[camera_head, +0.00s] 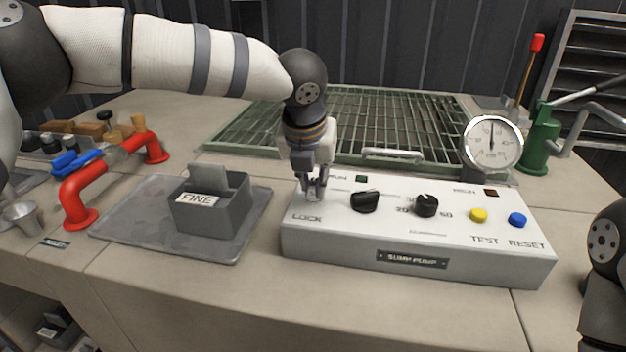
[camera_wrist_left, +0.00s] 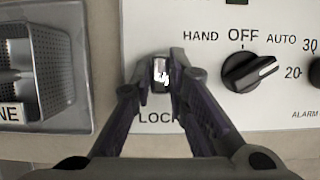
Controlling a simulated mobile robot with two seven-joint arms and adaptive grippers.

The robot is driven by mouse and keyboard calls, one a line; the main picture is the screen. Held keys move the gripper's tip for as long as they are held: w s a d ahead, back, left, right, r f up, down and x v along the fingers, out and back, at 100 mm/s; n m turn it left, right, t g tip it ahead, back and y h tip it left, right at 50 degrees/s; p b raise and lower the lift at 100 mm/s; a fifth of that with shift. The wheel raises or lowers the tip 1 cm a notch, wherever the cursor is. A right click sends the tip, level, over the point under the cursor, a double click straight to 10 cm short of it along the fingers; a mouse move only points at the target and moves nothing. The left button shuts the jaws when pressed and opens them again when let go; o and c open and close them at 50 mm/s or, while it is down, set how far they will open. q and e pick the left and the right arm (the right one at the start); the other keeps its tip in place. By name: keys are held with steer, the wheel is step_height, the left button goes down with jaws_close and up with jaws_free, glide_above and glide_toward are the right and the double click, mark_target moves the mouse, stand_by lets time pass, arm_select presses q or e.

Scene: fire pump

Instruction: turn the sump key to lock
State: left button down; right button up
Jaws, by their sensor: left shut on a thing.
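The sump pump box (camera_head: 340,255) is white on top and stands on the bench, with a "LOCK" label at its left end. My left gripper (camera_head: 313,192) reaches down from above onto that left end, just above the label. In the left wrist view, my left gripper (camera_wrist_left: 161,85) is shut on the small silver sump key (camera_wrist_left: 160,73), which sits between its fingertips above "LOCK". The fingers hide most of the key and its lock, and I cannot tell its exact angle. Part of my right arm shows at the right edge; its gripper is out of view.
A black selector knob (camera_head: 364,201), a second knob (camera_head: 426,205), a yellow button (camera_head: 479,215) and a blue button (camera_head: 518,219) lie right of the key. A gauge (camera_head: 492,143) stands behind. A grey FINE bin (camera_head: 212,210) and red pipe handle (camera_head: 82,190) are left.

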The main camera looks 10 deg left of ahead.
arm_select(q)
steer(key=m+h, duration=0.1)
steer(key=m, duration=0.2)
steer(key=shift+a+f, duration=0.1)
steer(key=shift+a, duration=0.05)
steer(key=m+g+h+b, duration=0.1)
steer(key=m, duration=0.2)
steer(key=shift+w+f+m, duration=0.1)
steer(key=shift+m, duration=0.2)
steer(key=m+g+h+b, duration=0.1)
steer(key=m, duration=0.2)
steer(key=m+h+b, duration=0.1)
steer(key=m, duration=0.2)
steer(key=shift+w+a+g, duration=0.1)
steer(key=shift+a+g, duration=0.05)
steer(key=shift+g, duration=0.25)
steer(key=shift+m+g+b, duration=0.85)
steer(key=shift+m+g, duration=0.05)
steer(key=shift+m, duration=1.7)
arm_select(e)
steer(key=s+f+g, duration=0.2)
steer(key=s+f, duration=0.4)
steer(key=shift+g, duration=0.3)
arm_select(q)
steer(key=c, duration=1.6)
jaws_free()
steer(key=shift+o, duration=0.2)
steer(key=shift+w+r, duration=0.1)
steer(key=shift+r, duration=0.1)
